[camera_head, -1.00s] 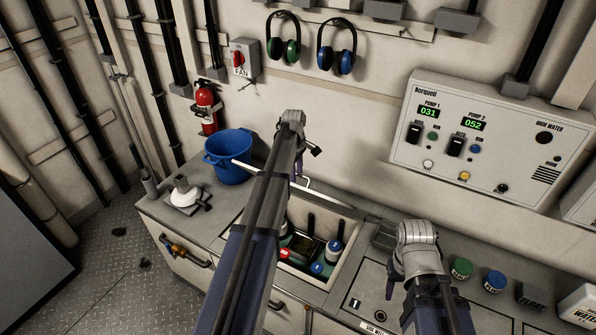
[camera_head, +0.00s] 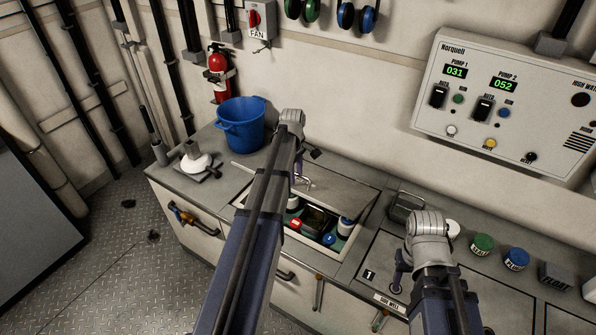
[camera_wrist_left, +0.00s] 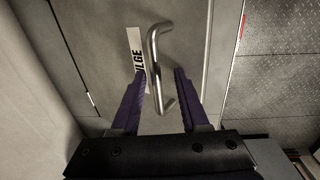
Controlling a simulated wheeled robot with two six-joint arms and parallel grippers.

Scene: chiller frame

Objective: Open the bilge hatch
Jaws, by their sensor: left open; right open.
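The bilge hatch lid (camera_head: 338,193) is a grey panel, tilted up over an opening in the counter. Part of its label and its bent metal handle (camera_wrist_left: 155,60) show in the left wrist view. My left gripper (camera_wrist_left: 160,73) is open, with one purple finger on each side of the handle; I cannot tell whether they touch it. In the head view my left gripper (camera_head: 302,180) is partly hidden by its own arm. My right gripper (camera_head: 398,268) is over the counter at the right, mostly hidden by its wrist, and open.
The open well below the lid holds a red cap (camera_head: 295,224) and a blue cap (camera_head: 329,239). A blue bucket (camera_head: 240,124) stands behind left. Green (camera_head: 483,243) and blue jars (camera_head: 516,258) stand at the right. A pump panel (camera_head: 505,100) hangs on the wall.

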